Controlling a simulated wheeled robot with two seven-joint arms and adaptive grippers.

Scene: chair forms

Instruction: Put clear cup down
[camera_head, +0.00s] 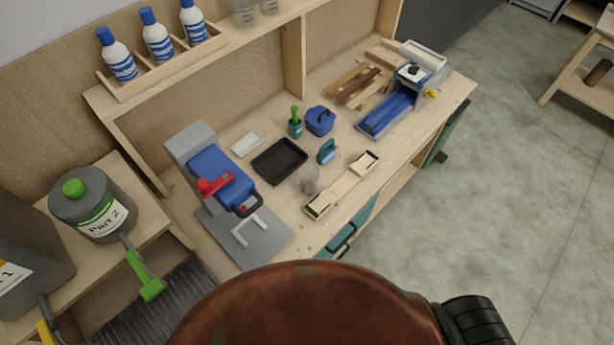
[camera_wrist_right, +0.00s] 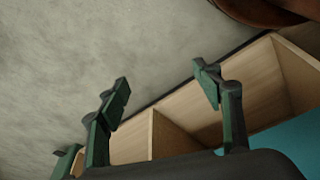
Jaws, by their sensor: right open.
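A clear cup (camera_head: 309,180) stands on the wooden workbench (camera_head: 285,215), beside a wooden mould (camera_head: 342,186) and near a black tray (camera_head: 279,161). It looks upright, though it is small and see-through. No gripper shows near it. Two more clear cups (camera_head: 243,12) (camera_head: 268,6) are on the upper shelf, cut by the top edge. My right gripper (camera_wrist_right: 163,82) shows in the right wrist view with its fingers wide apart and nothing between them. The floor and the bench's open compartments are behind it. My left gripper is not in view.
A blue and grey press (camera_head: 222,180) stands left of the tray. A blue pot (camera_head: 320,120), a green brush (camera_head: 295,123) and a blue vise (camera_head: 388,113) are further back. Gray canisters (camera_head: 92,205) stand at the left. The floor (camera_head: 500,200) right of the bench is clear.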

